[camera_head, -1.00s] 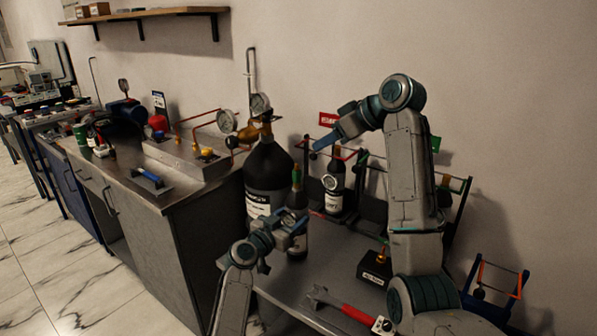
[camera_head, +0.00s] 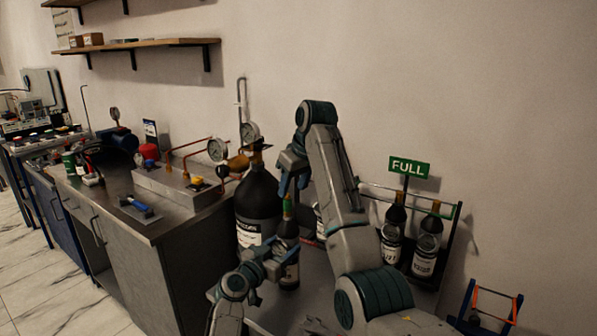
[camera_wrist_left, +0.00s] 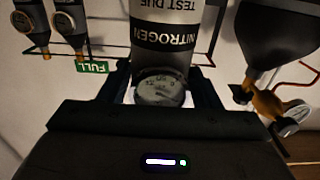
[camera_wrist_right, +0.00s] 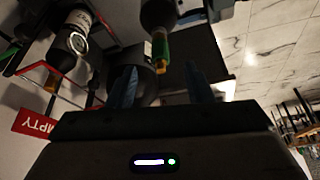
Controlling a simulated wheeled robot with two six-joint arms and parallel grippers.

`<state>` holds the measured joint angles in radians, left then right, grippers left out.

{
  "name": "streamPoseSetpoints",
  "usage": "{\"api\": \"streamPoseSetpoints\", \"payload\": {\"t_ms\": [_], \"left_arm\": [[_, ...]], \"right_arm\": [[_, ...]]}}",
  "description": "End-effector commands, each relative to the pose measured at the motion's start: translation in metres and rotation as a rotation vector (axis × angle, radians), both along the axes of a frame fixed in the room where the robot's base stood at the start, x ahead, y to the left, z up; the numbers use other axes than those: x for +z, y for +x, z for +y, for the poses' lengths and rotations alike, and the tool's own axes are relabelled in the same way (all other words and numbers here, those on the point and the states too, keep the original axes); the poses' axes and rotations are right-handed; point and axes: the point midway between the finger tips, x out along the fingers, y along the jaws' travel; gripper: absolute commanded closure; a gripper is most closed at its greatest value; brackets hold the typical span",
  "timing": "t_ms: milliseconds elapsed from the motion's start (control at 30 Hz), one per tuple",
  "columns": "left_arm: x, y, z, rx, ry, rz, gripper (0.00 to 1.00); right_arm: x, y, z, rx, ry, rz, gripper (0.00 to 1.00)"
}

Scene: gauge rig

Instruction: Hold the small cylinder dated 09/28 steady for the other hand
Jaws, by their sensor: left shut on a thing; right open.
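The small dark cylinder (camera_head: 288,262) stands upright on the low table, with a green band and brass tip at its neck. My left gripper (camera_head: 272,264) is shut on its body from the left. In the left wrist view its label (camera_wrist_left: 165,38) reads NITROGEN and TEST DUE, upside down; the date is out of view. A round dial (camera_wrist_left: 160,88) shows between the left fingers. My right gripper (camera_head: 289,185) is open and points down just above the neck. In the right wrist view the green-banded neck (camera_wrist_right: 160,45) lies ahead, between the open fingers and apart from them.
A big black cylinder (camera_head: 258,205) with gauges stands close behind. A rack with a green FULL sign (camera_head: 408,167) holds two cylinders (camera_head: 394,235) at right. A red EMPTY sign (camera_wrist_right: 36,124) shows in the right wrist view. A steel bench (camera_head: 160,220) stands at left.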

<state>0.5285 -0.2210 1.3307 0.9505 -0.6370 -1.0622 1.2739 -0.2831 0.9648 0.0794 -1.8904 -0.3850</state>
Motion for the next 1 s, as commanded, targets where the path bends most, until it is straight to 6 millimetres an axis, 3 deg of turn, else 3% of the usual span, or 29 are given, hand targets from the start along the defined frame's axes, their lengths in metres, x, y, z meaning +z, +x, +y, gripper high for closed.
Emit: {"api": "streamPoseSetpoints", "payload": {"t_ms": [100, 300, 767, 1000], "left_arm": [[0.000, 0.000, 0.000, 0.000, 0.000, 0.000, 0.73], [0.000, 0.000, 0.000, 0.000, 0.000, 0.000, 0.73], [0.000, 0.000, 0.000, 0.000, 0.001, 0.001, 0.73], [0.000, 0.000, 0.000, 0.000, 0.001, 0.001, 0.73]], "right_arm": [[-0.022, 0.006, 0.006, 0.001, 0.000, 0.003, 0.53], [-0.046, 0.015, 0.012, 0.000, 0.000, 0.001, 0.53], [-0.057, 0.018, 0.015, 0.000, 0.001, -0.002, 0.53], [-0.057, 0.018, 0.015, 0.000, 0.001, -0.002, 1.00]]}}
